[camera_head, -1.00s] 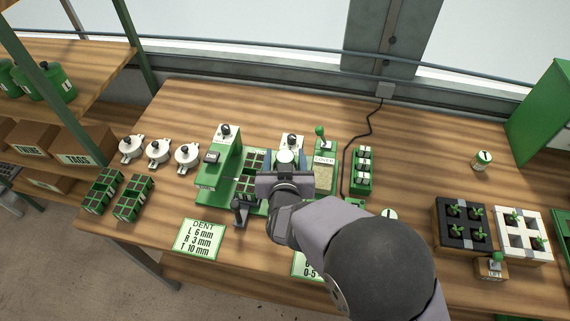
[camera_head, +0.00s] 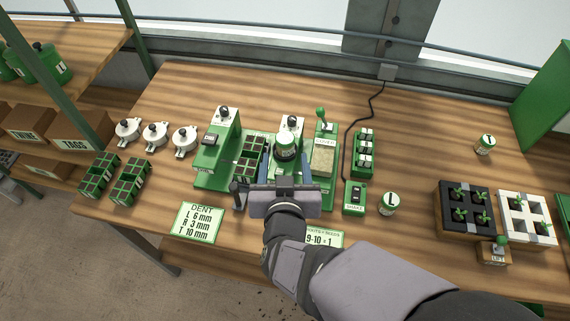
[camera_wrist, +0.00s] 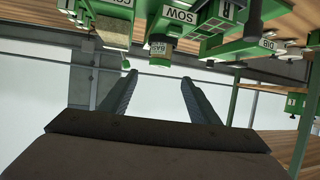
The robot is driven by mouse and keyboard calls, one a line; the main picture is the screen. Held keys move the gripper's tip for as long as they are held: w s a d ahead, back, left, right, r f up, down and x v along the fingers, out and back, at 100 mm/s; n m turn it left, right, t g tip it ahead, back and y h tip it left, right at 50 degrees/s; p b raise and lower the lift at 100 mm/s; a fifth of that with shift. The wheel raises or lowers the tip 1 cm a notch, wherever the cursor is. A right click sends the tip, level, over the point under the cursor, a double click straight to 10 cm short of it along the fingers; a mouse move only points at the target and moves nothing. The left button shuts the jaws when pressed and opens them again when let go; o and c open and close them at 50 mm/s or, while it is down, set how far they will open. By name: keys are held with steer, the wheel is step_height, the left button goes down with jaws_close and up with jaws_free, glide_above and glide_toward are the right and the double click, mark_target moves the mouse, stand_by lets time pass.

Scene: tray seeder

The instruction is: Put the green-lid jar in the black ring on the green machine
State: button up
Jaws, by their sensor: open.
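The green-lid jar (camera_head: 286,148) stands upright on the green machine (camera_head: 210,178), in front of its white block with a black knob. The spot under the jar is dark, but I cannot make out the black ring or tell whether the jar is fully seated in it. My gripper (camera_head: 285,158) is open, its fingers pointing at the machine on either side of the jar. In the wrist view, which is upside down, the jar (camera_wrist: 158,47) shows beyond and between the fingertips (camera_wrist: 158,75), apparently apart from them, near the SOW label.
Two similar jars stand on the table, one (camera_head: 389,204) right of the machine and one (camera_head: 485,146) farther right. A small switch box (camera_head: 354,198) with a cable and a green rack (camera_head: 363,153) stand close right. A DENT card (camera_head: 199,223) lies in front.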

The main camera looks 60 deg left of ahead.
steer(key=shift+s+d, duration=0.1)
steer(key=shift+d, duration=0.05)
